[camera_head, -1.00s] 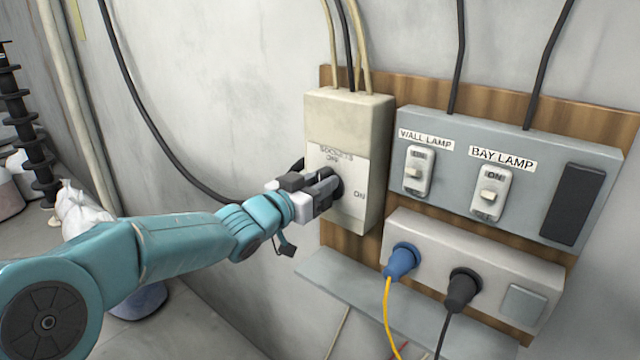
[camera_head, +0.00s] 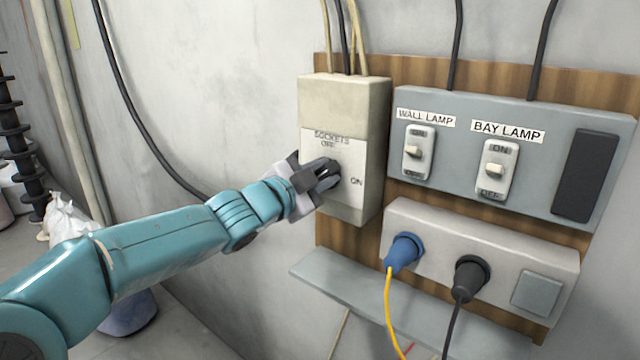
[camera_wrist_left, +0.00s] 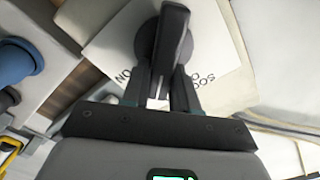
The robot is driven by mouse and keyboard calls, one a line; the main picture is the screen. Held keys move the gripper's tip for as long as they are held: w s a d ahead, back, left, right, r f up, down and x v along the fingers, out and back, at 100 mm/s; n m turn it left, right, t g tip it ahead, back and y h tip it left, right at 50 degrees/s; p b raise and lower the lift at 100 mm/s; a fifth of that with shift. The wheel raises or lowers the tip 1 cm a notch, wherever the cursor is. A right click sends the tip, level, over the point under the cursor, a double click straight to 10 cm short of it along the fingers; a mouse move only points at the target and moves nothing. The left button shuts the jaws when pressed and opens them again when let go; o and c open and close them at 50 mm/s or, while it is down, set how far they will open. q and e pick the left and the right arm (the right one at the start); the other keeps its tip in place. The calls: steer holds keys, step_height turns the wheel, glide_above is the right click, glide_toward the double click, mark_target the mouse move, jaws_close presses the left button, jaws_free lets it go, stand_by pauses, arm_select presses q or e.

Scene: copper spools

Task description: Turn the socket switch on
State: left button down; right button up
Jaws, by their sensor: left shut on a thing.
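The sockets switch box (camera_head: 345,100) is a cream box on the wall with a white plate reading SOCKETS, OFF at the top and ON at the right. Its dark rotary knob (camera_head: 334,172) is mostly covered by my left gripper (camera_head: 318,180) in the head view. In the left wrist view, the black knob (camera_wrist_left: 174,35) shows with its raised bar between the fingers of my left gripper (camera_wrist_left: 167,88), which is shut on it. The bar's near end lies between the ON and OFF lettering, partly hidden by the fingers. My right gripper is not in view.
Right of the box, a grey panel (camera_head: 460,150) holds the wall lamp and bay lamp switches. Below it, a socket strip (camera_head: 517,262) has a blue plug (camera_head: 403,252) and a black plug (camera_head: 470,278). A grey shelf (camera_head: 335,285) juts out underneath.

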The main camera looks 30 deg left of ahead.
arm_select(q)
steer(key=m, duration=0.1)
steer(key=f+m+b, duration=0.1)
steer(key=m, duration=0.1)
steer(key=m+b, duration=0.1)
steer(key=shift+d+f+m, duration=0.15)
steer(key=shift+d+m, duration=0.1)
steer(key=shift+m, duration=0.05)
steer(key=shift+d+f+m+b, duration=0.1)
steer(key=shift+f+m+b, duration=0.1)
steer(key=shift+m+b, duration=0.55)
steer(key=shift+f+m+b, duration=0.15)
steer(key=shift+m+b, duration=0.15)
steer(key=shift+m, duration=0.85)
steer(key=c, duration=1)
jaws_free()
steer(key=shift+s, duration=0.1)
steer(key=shift+o, duration=0.2)
steer(key=shift+r, duration=0.15)
steer(key=s+a+p, duration=0.1)
steer(key=s, duration=1.5)
steer(key=shift+s+a+p, duration=0.15)
steer(key=shift+s+p, duration=0.1)
steer(key=shift+p, duration=0.1)
